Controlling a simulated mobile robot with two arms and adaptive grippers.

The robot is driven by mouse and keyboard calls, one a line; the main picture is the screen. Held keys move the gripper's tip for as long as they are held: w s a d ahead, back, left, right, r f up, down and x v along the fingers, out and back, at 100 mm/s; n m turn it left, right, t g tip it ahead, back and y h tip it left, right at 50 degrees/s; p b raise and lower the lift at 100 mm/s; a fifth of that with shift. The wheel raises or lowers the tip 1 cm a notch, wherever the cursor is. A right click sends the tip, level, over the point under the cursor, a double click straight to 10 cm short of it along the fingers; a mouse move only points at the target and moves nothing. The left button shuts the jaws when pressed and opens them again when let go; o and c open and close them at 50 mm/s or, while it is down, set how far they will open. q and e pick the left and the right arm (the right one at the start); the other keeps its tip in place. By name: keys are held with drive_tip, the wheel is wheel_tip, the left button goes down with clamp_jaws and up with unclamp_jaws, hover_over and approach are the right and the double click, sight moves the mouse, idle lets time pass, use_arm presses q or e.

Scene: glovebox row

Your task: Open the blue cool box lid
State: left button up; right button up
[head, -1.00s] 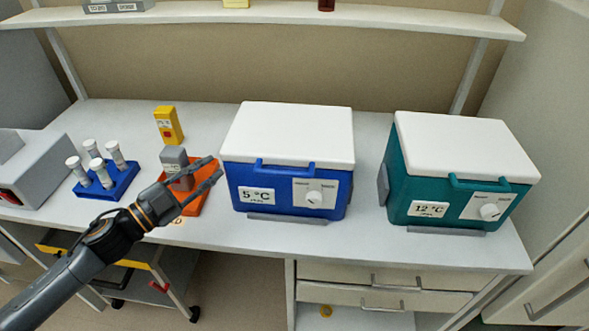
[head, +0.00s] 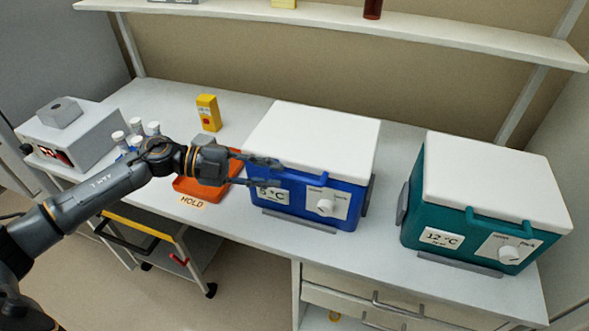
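The blue cool box (head: 345,207) stands on the bench with its white lid (head: 318,137) shut flat on top. Its front has a blue lid handle, a dial (head: 325,206) and a "5 °C" label, partly covered by my gripper. My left gripper (head: 276,173) is in front of the box's left front, close to the handle's left end. Its two fingers are spread apart with nothing seen between them. I cannot tell whether they touch the box. My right gripper is not in view.
A teal cool box (head: 424,196) marked 12 °C stands to the right, its lid shut. An orange tray (head: 187,187) lies left of the blue box, partly behind my arm. A yellow device (head: 208,112), a tube rack and a grey machine (head: 75,140) are further left. A shelf (head: 400,25) runs above.

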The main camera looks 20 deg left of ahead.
sight(287, 176)
use_arm(q)
drive_tip(key=p+x, duration=0.1)
drive_tip(key=x, duration=0.3)
drive_tip(key=shift+d, duration=0.15)
drive_tip(key=shift+w+d+f, duration=0.15)
drive_tip(key=shift+w+d, duration=0.05)
drive_tip(key=shift+d, duration=0.35)
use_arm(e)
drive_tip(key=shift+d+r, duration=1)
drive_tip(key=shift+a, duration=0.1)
use_arm(q)
clamp_jaws()
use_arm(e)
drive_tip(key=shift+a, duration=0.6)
